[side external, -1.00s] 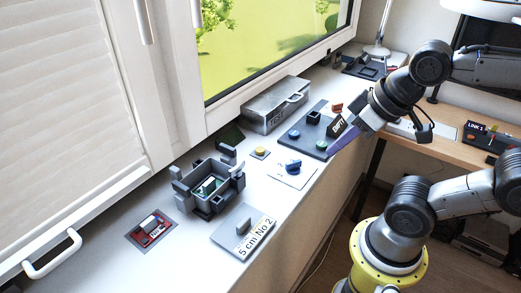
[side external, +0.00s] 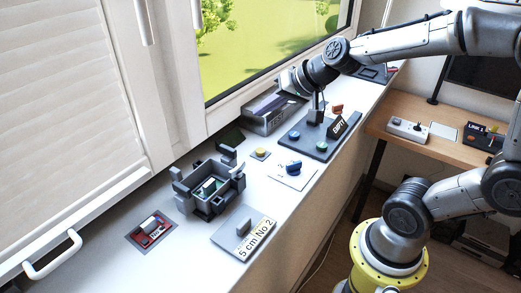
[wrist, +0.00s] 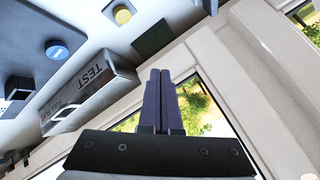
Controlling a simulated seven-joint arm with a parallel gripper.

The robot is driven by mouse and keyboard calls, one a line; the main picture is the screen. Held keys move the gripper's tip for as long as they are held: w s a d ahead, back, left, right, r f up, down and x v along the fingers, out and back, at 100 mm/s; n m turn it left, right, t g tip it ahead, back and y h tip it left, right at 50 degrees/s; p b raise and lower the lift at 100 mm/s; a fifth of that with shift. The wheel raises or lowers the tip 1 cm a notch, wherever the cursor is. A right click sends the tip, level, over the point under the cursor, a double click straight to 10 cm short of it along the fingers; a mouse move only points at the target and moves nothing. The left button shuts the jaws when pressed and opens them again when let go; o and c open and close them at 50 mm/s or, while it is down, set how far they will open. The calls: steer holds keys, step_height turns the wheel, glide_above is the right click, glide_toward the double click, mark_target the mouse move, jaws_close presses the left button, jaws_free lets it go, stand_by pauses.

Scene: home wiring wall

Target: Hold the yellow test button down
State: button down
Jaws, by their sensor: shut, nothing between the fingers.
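Nothing touches the button.
A dark panel (side external: 322,133) with a blue and a green button and an EMPTY sign stands right of the box. A white plate with a blue knob (side external: 293,166), a grey open fixture (side external: 208,188) and a "5 cm No 2" plate (side external: 243,233) lie nearer. The window frame is close behind.

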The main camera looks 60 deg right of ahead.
stand_by(0.3)
glide_above(264, 156)
steer(key=shift+f, duration=4.4)
steer(key=shift+f, duration=0.15)
steer(key=shift+f, duration=0.25)
steer(key=shift+f, duration=0.55)
steer(key=shift+r, duration=0.15)
stand_by(1.7)
steer(key=shift+r, duration=0.8)
